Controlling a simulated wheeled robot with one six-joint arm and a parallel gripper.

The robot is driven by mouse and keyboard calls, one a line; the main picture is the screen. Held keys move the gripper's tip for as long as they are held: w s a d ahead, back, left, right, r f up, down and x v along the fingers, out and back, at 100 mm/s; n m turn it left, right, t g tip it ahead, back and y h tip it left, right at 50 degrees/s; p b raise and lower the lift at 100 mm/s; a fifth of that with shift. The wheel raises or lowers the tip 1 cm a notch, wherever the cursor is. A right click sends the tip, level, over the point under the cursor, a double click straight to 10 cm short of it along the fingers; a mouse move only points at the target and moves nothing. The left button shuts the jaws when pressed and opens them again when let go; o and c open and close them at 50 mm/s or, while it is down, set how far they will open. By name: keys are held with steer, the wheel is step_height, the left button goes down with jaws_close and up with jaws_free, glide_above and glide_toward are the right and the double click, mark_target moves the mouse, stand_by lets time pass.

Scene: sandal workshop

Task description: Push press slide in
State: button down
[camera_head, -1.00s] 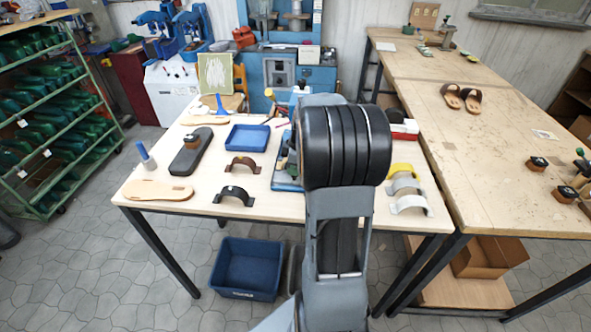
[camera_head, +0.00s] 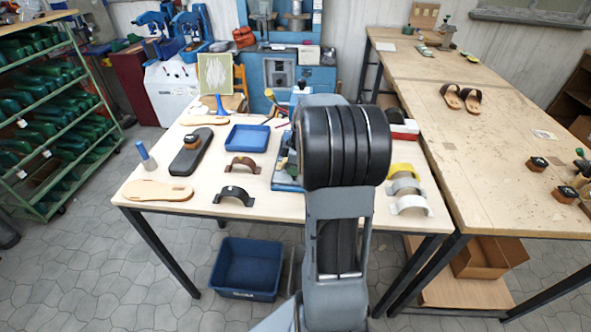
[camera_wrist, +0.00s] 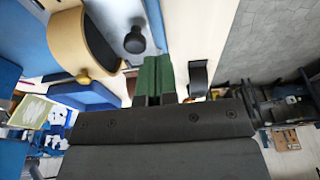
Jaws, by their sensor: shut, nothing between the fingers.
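A blue press base (camera_head: 284,183) shows in the head view on the middle of the table, mostly hidden behind my arm. In the wrist view, a blue surface (camera_wrist: 22,40) at the upper left may be part of the press. A tan curved piece (camera_wrist: 67,42) with a dark inner face lies beside it, with a small yellowish knob (camera_wrist: 83,76) at its lower end. A dark round knob (camera_wrist: 135,41) is near the fingertips. The slide is not clearly identifiable.
A blue tray (camera_head: 233,145), brown strap (camera_head: 243,160) and black strap (camera_head: 234,191) lie left of my arm. White, grey and yellow straps (camera_head: 405,170) lie to its right. A dark sole form (camera_head: 188,160) and tan sole (camera_head: 140,190) are farther left. A second table (camera_head: 500,180) stands right.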

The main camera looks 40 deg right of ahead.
steer(key=shift+f, duration=0.25)
stand_by(0.4)
steer(key=shift+f+b, duration=2.1)
steer(key=shift+f, duration=0.1)
steer(key=shift+w+d+p, duration=2.1)
steer(key=shift+w+d, duration=2.25)
steer(key=shift+w, duration=0.2)
steer(key=shift+s+a+r+p, duration=0.15)
steer(key=shift+r+p, duration=0.8)
steer(key=shift+r, duration=0.85)
steer(key=shift+s+a+r+p, duration=0.1)
steer(key=shift+r+p, duration=0.85)
steer(key=shift+r, duration=0.85)
